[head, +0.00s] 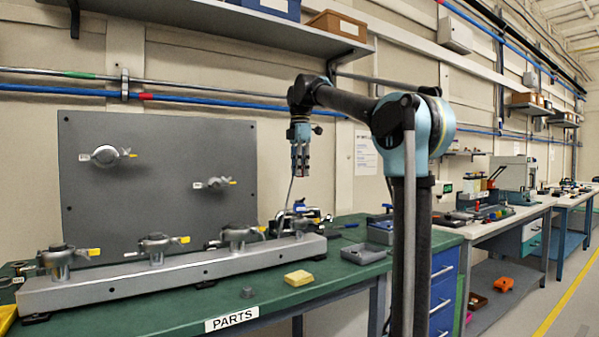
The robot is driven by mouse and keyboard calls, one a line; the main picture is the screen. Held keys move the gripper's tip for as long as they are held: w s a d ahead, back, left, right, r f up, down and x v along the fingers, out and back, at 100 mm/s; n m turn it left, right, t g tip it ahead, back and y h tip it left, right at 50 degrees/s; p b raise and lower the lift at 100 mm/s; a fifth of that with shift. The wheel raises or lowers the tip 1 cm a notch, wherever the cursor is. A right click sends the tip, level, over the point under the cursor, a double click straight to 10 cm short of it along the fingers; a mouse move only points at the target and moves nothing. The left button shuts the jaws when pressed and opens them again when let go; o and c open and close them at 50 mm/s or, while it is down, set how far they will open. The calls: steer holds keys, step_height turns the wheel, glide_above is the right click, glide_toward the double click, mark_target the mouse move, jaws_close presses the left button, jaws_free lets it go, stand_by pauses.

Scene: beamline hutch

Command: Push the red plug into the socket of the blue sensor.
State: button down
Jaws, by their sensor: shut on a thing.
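My gripper (300,173) hangs fingers down above the right part of the green bench, in front of the wall. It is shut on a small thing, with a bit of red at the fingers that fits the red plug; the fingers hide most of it. A thin grey cable (289,192) runs from the fingers down towards the bench. Near the right end of the grey manifold bar stands a cluster of small dark and blue parts (300,212). I cannot tell whether the blue sensor is among them. No socket can be made out. The gripper is well above this cluster.
The grey bar (190,267) carries several valves with yellow handles. A grey panel (150,180) stands behind it. A yellow block (298,278), a small grey knob (247,293) and a grey tray (363,253) lie on the green bench (330,272). A shelf hangs above.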

steer(key=shift+a+f, duration=0.1)
steer(key=shift+f, duration=3.25)
steer(key=shift+s+f, duration=0.1)
steer(key=shift+f, duration=0.45)
steer(key=c, duration=1.4)
jaws_free()
steer(key=shift+o, duration=0.2)
